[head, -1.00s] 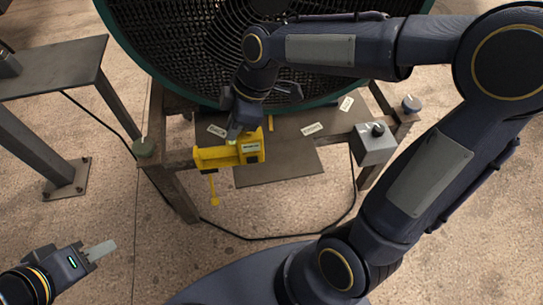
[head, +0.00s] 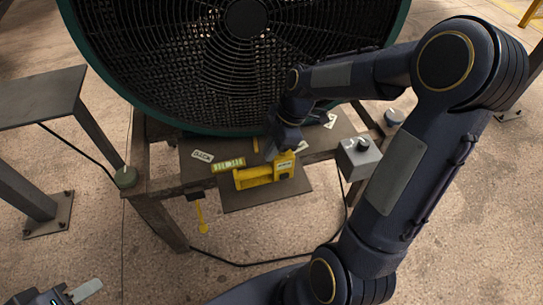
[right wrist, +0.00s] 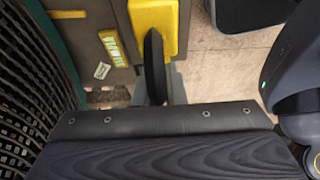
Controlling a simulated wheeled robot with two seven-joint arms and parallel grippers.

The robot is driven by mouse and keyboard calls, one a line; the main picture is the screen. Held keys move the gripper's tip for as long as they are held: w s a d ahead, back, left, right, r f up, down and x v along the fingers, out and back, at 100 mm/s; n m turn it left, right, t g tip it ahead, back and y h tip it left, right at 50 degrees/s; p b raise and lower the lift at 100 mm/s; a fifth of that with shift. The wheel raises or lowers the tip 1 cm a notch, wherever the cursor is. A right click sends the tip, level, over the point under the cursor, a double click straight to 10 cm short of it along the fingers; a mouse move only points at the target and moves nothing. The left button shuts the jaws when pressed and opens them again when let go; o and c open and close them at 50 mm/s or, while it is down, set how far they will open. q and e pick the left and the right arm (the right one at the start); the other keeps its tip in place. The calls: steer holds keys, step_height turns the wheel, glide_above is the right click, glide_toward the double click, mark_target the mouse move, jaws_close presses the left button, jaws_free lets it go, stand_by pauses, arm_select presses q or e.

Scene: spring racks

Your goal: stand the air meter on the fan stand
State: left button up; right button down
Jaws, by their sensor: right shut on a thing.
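The yellow air meter (head: 265,175) is held by my right gripper (head: 280,152) in the head view. It lies along the front of the fan stand (head: 165,188), over a dark plate (head: 246,200). I cannot tell whether it touches the plate. In the right wrist view its yellow body (right wrist: 153,27) shows at the top, with a black finger of my right gripper (right wrist: 154,62) against it. My left gripper (head: 86,290) is low at the left in the head view, away from the stand; its jaw gap is not visible.
A big fan (head: 245,60) with a green rim rises behind the plate. A yellow-green strip (head: 228,164) lies left of the meter. A grey knob box (head: 358,158) is at the stand's right. A yellow tag (head: 201,215) hangs in front. A cable runs across the floor.

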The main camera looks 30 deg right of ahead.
mark_target(271, 165)
steer(key=shift+d+f, duration=0.15)
steer(key=shift+f, duration=1.45)
steer(key=shift+f+b, duration=0.1)
steer(key=shift+b, duration=0.2)
steer(key=c, duration=1.5)
jaws_free()
